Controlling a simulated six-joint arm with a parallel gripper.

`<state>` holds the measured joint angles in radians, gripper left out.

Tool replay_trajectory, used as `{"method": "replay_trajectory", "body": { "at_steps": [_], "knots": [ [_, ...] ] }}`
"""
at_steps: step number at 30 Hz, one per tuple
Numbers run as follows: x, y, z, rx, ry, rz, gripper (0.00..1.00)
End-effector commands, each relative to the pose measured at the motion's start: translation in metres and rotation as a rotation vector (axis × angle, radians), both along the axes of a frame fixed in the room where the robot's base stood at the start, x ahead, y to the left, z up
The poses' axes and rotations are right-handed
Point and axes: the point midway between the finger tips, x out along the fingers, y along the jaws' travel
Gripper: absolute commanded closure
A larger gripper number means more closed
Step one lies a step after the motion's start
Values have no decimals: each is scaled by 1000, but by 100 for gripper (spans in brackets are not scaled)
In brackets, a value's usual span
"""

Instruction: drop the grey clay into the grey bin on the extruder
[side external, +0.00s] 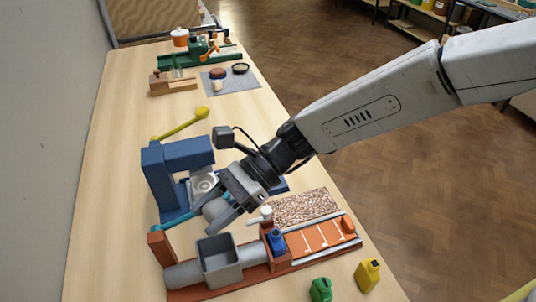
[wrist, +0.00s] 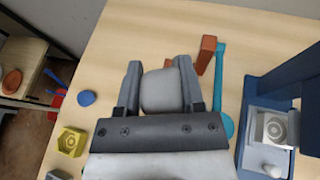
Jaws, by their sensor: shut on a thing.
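My gripper (side external: 213,216) is shut on the grey clay (side external: 215,209), a rounded lump held between the two fingers. The wrist view shows my gripper (wrist: 160,78) with the clay (wrist: 162,91) squeezed between its fingers. In the side view the clay appears just above the open grey bin (side external: 221,274), apart from it; the exact height is hard to tell. The bin sits on the red-brown extruder (side external: 262,277), over its grey barrel. In the wrist view the bin is hidden behind my gripper and the clay; the extruder's end post (wrist: 206,53) shows.
A blue press (side external: 166,178) stands behind the extruder, with a teal tool (side external: 178,222) nearby. The left table strip is clear.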

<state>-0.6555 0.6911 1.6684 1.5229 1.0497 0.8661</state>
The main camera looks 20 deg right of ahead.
Motion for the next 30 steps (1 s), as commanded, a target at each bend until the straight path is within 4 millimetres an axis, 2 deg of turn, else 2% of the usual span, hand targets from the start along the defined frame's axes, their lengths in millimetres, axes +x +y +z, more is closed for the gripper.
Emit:
{"method": "replay_trajectory", "body": {
  "at_steps": [16,30],
  "knots": [
    [0,0,-45,-2,1,-1,100],
    [0,0,-52,0,0,-1,100]
  ]
}}
